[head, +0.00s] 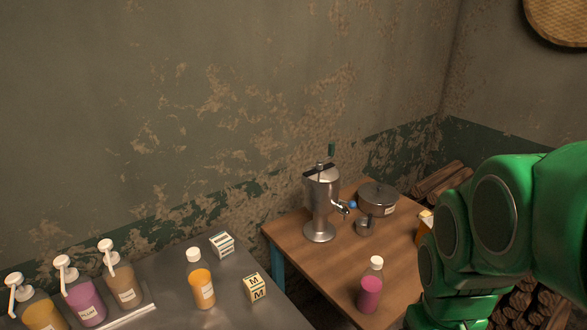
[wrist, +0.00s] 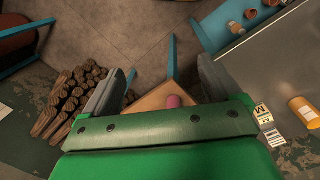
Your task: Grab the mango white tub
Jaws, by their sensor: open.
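I cannot make out for sure which thing is the mango white tub. A small white carton marked M (head: 255,289) stands on the grey metal counter (head: 190,292); a similar white carton (head: 221,245) is behind it. Beside them stands an orange bottle with a white cap (head: 201,284). In the wrist view the orange bottle (wrist: 303,111) and a carton (wrist: 263,115) are at the right edge. My gripper (wrist: 165,80) is open and empty, its fingers spread above the wooden table (wrist: 150,101). The gripper itself is not in the head view; only my green arm shows there.
A pink bottle (head: 370,286), a metal dispenser (head: 321,200) and a lidded pot (head: 378,197) stand on the wooden table. Pump bottles (head: 87,293) stand at the counter's left. Stacked logs (wrist: 68,100) lie beside the table. The wall is behind.

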